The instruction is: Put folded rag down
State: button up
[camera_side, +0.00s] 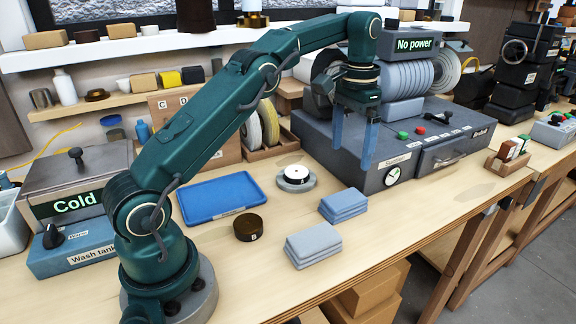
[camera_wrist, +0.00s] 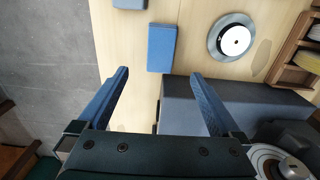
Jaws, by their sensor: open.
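A blue folded rag (camera_side: 343,206) lies on the bench in front of the grey machine; it also shows in the wrist view (camera_wrist: 162,47). A paler grey-blue folded rag (camera_side: 313,245) lies nearer the bench's front edge, partly cut off at the top of the wrist view (camera_wrist: 130,4). My gripper (camera_side: 353,152) is open, fingers pointing down, above the bench behind the blue rag and by the machine's left end. In the wrist view its fingertips (camera_wrist: 160,76) are spread with nothing between them. Both rags are apart from the fingers.
The grey machine (camera_side: 446,145) with a dial is close to my fingers. A round grey base with a white disc (camera_side: 295,177), a dark round tin (camera_side: 249,228) and a blue tray (camera_side: 219,196) stand to the left.

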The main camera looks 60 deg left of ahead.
jog(key=s+d+r+t, duration=0.3)
jog(key=s+d+r, duration=0.3)
jog(key=s+r, duration=0.3)
jog(key=s+d+f+t, duration=0.2)
jog(key=s+f, duration=0.5)
jog(key=s, duration=0.6)
jog(key=shift+d+f, duration=0.15)
jog(key=shift+d, duration=0.3)
